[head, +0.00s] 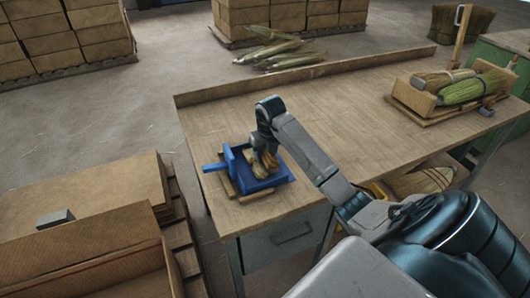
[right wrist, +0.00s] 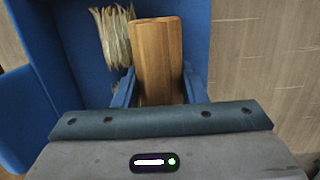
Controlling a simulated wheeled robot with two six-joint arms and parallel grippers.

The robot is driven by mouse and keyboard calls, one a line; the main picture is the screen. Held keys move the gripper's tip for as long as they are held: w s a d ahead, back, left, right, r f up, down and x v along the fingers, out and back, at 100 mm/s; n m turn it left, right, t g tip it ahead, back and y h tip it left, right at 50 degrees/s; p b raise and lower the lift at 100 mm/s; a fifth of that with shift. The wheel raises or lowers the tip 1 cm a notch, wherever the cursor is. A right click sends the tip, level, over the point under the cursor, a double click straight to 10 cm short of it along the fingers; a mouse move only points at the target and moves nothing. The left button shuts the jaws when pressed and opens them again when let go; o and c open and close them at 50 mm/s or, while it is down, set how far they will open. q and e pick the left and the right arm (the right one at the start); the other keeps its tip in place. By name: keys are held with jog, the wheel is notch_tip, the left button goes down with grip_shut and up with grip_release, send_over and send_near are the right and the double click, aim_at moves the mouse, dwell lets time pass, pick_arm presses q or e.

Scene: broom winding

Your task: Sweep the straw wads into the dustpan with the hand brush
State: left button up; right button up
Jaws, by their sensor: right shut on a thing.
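The blue dustpan (head: 283,179) lies near the table's left front corner on a wooden board, its handle pointing left. It also fills the left of the right wrist view (right wrist: 40,50). My right gripper (head: 262,150) is over the dustpan, fingers down. It is shut on the wooden part of the hand brush (right wrist: 157,50). A tuft of straw (right wrist: 115,35) shows beside the wood; I cannot tell whether it is bristle or a wad. Straw-coloured material (head: 262,168) shows within the pan under the gripper. No separate wad shows clearly on the table. My left gripper is out of view.
The wooden table (head: 330,110) is bare in the middle, with a raised ledge (head: 300,76) along its back. A wooden tray (head: 412,98) with straw brush heads stands at its right end. Cardboard boxes (head: 80,215) stand at the left, and straw bundles (head: 275,50) lie on the floor behind.

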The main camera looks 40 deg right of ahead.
jog(key=shift+d+r, duration=0.1)
jog(key=shift+r, duration=0.05)
dwell(0.3)
jog(key=shift+s+d+r+p, duration=0.15)
jog(key=shift+d+r+p, duration=0.2)
jog(key=shift+d+r, duration=0.15)
jog(key=shift+r+p, duration=1.85)
jog(key=shift+r, duration=1.15)
